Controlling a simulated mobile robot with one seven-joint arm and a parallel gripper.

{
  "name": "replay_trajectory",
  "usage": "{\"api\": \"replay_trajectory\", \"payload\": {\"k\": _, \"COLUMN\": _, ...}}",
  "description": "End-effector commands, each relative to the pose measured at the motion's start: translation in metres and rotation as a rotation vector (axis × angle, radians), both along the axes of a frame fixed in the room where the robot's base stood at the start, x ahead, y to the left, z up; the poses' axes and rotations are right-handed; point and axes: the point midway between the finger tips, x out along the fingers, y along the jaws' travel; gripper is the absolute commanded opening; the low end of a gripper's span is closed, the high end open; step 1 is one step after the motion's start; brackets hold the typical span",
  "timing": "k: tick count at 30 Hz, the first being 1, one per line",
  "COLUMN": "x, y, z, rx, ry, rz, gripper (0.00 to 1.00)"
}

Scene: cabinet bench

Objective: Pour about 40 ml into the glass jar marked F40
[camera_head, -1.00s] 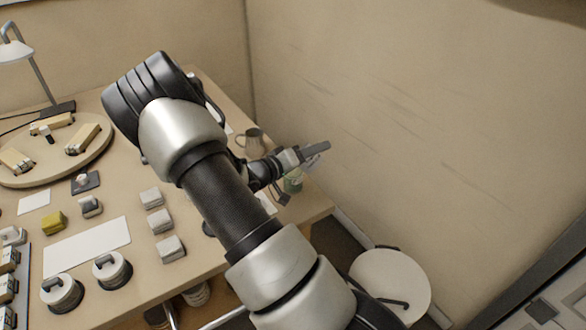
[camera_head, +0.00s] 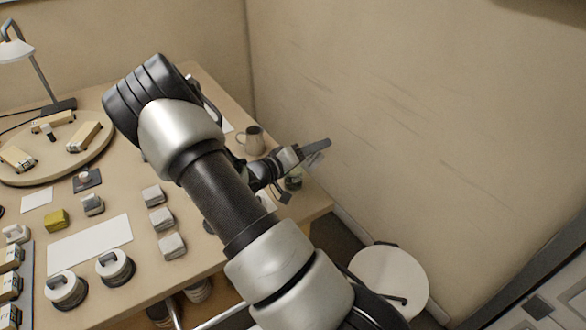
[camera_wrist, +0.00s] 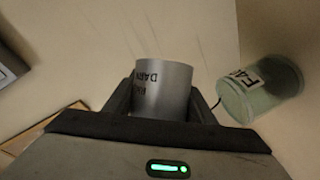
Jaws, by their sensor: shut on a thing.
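My gripper (camera_wrist: 163,100) is shut on a grey metal-looking cup (camera_wrist: 163,92) with dark lettering that appears upside down in the wrist view. The glass jar (camera_wrist: 262,90) is greenish and see-through, with a white label reading F40; it lies just right of the cup, apart from it in that view. The cup is barely discernible there. I cannot tell the liquid level in either or whether liquid is flowing.
A grey mug (camera_head: 251,140) stands left of my gripper. The wall (camera_head: 400,110) is close on the right. White lidded blocks (camera_head: 161,219), a round board (camera_head: 25,170) and a lamp (camera_head: 42,80) occupy the table further left. A round stool (camera_head: 388,280) stands on the floor.

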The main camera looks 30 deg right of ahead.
Motion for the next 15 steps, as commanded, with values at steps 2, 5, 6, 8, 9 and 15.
{"api": "replay_trajectory", "payload": {"k": 2, "x": -0.0004, "y": 0.001, "z": 0.001, "rx": -0.003, "ry": 0.004, "rz": 0.0, "gripper": 0.22}}
{"api": "replay_trajectory", "payload": {"k": 5, "x": -0.0006, "y": 0.0013, "z": 0.0015, "rx": -0.006, "ry": 0.009, "rz": 0.0, "gripper": 0.22}}
{"api": "replay_trajectory", "payload": {"k": 6, "x": -0.0004, "y": 0.0011, "z": 0.0016, "rx": -0.008, "ry": 0.012, "rz": 0.0, "gripper": 0.22}}
{"api": "replay_trajectory", "payload": {"k": 8, "x": -0.0005, "y": 0.0016, "z": 0.0021, "rx": -0.011, "ry": 0.019, "rz": 0.0, "gripper": 0.22}}
{"api": "replay_trajectory", "payload": {"k": 9, "x": -0.0004, "y": 0.0015, "z": 0.0023, "rx": -0.014, "ry": 0.022, "rz": 0.001, "gripper": 0.22}}
{"api": "replay_trajectory", "payload": {"k": 15, "x": -0.0001, "y": 0.002, "z": 0.0039, "rx": -0.025, "ry": 0.041, "rz": 0.001, "gripper": 0.22}}
